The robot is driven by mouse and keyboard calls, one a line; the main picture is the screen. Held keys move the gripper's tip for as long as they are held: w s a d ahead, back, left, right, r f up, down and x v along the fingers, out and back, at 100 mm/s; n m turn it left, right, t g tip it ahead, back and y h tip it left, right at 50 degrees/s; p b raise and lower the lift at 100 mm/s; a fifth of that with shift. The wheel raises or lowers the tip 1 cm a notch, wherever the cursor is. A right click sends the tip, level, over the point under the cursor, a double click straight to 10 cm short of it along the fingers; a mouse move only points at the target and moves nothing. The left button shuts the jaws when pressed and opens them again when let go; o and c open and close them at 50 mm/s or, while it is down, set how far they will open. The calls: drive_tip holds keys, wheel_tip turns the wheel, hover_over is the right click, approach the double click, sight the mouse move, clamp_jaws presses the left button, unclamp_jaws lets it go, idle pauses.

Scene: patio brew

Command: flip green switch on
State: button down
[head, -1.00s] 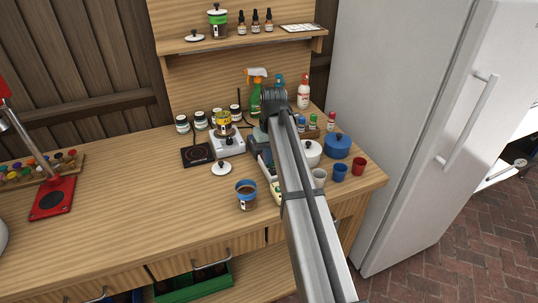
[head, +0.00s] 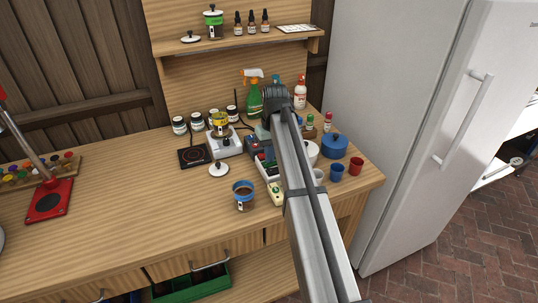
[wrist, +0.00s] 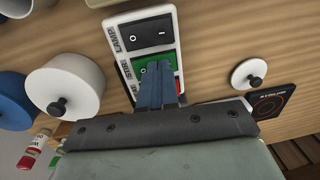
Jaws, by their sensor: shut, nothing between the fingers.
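A white switch box (wrist: 168,20) stands upright in the picture at the top middle of the wrist view. Its black switch (wrist: 148,33) is at the top, marked O and I. Below it is the green switch (wrist: 142,68), beside the label STIR. A bit of a red switch shows lower down. My gripper (wrist: 158,70) is shut and empty. Its fingertips are over the green switch and hide its right part; I cannot tell whether they touch it. In the head view the box (head: 267,172) is partly behind my arm.
White lidded pot (wrist: 68,88) and blue pot (wrist: 12,100) stand left of the box in the wrist view. A white lid (wrist: 248,74) and black hot plate (wrist: 268,104) are at right. The counter's left side has free room.

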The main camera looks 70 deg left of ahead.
sight(265, 164)
wheel_tip(265, 164, up, 14)
drive_tip(key=s, duration=0.1)
drive_tip(key=shift+s, duration=0.4)
idle(0.6)
